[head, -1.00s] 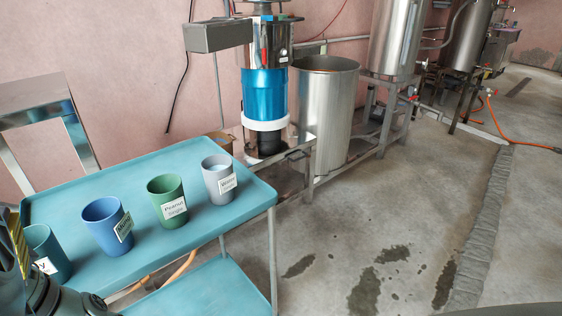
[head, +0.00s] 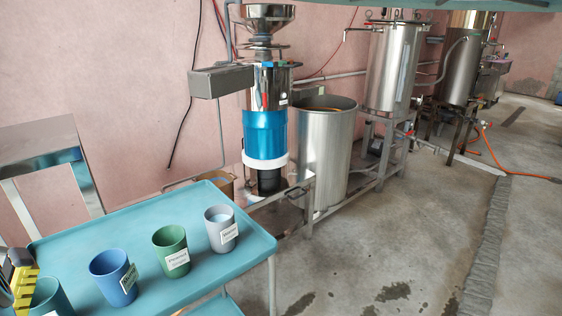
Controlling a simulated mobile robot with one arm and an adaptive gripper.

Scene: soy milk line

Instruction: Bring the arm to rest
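My gripper (head: 20,279) shows only in part at the lower left edge, as a yellow and black piece with dark parts beside it. It overlaps the near left corner of the teal cart, in front of or beside the teal cup (head: 50,299). Its fingertips are not clear, and I cannot see whether it is open or holds anything. Most of my arm is out of view.
The teal cart (head: 165,209) also carries a blue cup (head: 113,278), a green cup (head: 171,250) and a grey cup (head: 220,229), all upright and labelled. A blue-and-steel grinder (head: 265,130) and steel vat (head: 324,150) stand behind. Floor at right is clear.

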